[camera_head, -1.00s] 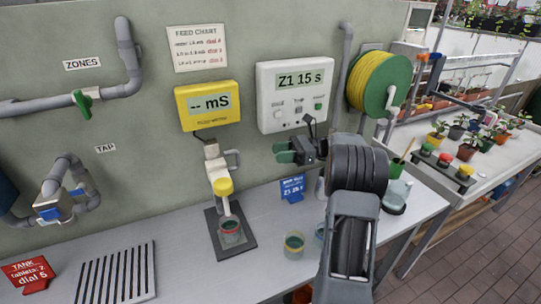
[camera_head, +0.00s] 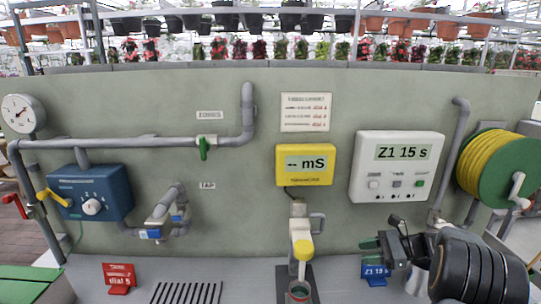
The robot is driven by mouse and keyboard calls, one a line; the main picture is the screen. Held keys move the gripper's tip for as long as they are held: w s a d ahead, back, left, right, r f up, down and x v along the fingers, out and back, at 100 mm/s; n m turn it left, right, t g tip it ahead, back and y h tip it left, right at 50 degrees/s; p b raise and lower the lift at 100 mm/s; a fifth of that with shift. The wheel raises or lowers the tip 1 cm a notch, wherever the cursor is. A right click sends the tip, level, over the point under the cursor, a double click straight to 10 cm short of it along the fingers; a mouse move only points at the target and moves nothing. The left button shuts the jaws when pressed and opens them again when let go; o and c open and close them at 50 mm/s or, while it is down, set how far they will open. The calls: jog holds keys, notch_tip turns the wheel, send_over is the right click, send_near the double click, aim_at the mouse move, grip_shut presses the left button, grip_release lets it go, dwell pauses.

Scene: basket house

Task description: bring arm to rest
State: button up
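My arm comes in at the lower right of the head view, dark and bulky. My gripper (camera_head: 372,244), with green fingertips, points left in front of the wall, below the white timer box (camera_head: 398,166) that reads "Z1 15 s". It is above the blue sign (camera_head: 375,271) on the bench. I see nothing held in it, but the gap between its fingers is too small to tell.
Left of the gripper, a dosing stand with a yellow cap (camera_head: 303,249) holds its spout over a cup (camera_head: 299,292). A yellow meter (camera_head: 305,164), a hose reel (camera_head: 496,168), a blue dial box (camera_head: 91,193) and grey pipes (camera_head: 130,143) are on the wall. A red sign (camera_head: 119,278) stands left.

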jog(key=s+a+f+n+g+h, duration=0.35)
jog(key=s+a+n+h, duration=0.25)
jog(key=s+n+h, duration=0.3)
jog(key=s+a+r+n+t+h, duration=0.2)
jog(key=s+a+n, duration=0.1)
jog(key=s+n, duration=0.1)
jog(key=s+a+r+n+t+h, duration=0.2)
jog(key=s+a+r+n, duration=0.1)
jog(key=s, duration=0.4)
jog(key=shift+s+a+r+n+h, duration=0.15)
jog(key=shift+a+r+n+h, duration=0.25)
jog(key=shift+n, duration=0.9)
